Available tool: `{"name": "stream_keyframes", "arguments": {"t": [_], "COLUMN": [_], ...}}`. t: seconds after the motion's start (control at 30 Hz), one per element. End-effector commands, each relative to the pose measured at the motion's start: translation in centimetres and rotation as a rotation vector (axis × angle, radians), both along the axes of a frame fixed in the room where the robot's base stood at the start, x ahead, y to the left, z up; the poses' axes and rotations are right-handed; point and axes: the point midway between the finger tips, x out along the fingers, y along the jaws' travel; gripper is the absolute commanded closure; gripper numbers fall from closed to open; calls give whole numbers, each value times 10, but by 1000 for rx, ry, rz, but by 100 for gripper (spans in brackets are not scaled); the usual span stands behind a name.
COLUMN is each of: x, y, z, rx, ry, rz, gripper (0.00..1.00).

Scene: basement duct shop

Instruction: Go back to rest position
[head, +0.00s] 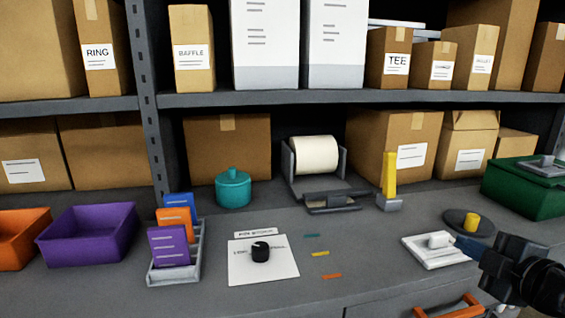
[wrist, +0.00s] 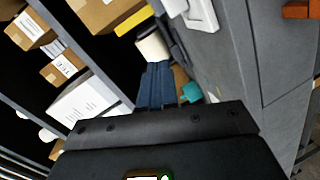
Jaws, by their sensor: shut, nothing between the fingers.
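My gripper (head: 462,247) is at the right of the head view, above the workbench near its front edge. Its blue fingers point left, beside a white block on a white plate (head: 436,250); I cannot tell whether they touch it. In the wrist view my gripper (wrist: 157,68) shows its blue fingers together with nothing held between them. Part of my arm runs out of the picture at the lower right.
A round dark dish with a yellow piece (head: 471,222) stands behind the gripper. A green box (head: 525,188) is at the far right. An orange drawer handle (head: 450,310) juts at the front. A black knob (head: 260,251), card rack (head: 175,272) and purple bin (head: 88,237) are left.

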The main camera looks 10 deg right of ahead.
Motion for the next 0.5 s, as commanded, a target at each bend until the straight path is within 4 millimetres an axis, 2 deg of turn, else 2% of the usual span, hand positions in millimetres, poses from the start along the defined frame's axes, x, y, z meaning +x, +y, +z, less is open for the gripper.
{"name": "stream_keyframes", "arguments": {"t": [0.03, 0.17, 0.3, 0.5], "x": [-7, -31, -67, -127], "y": [10, 35, 64, 101], "z": [-15, -50, -86, -123], "rx": [45, 183, 341, 539], "ry": [8, 17, 19, 14], "rz": [-16, -78, -154, -247], "gripper": [100, 100, 100, 100]}}
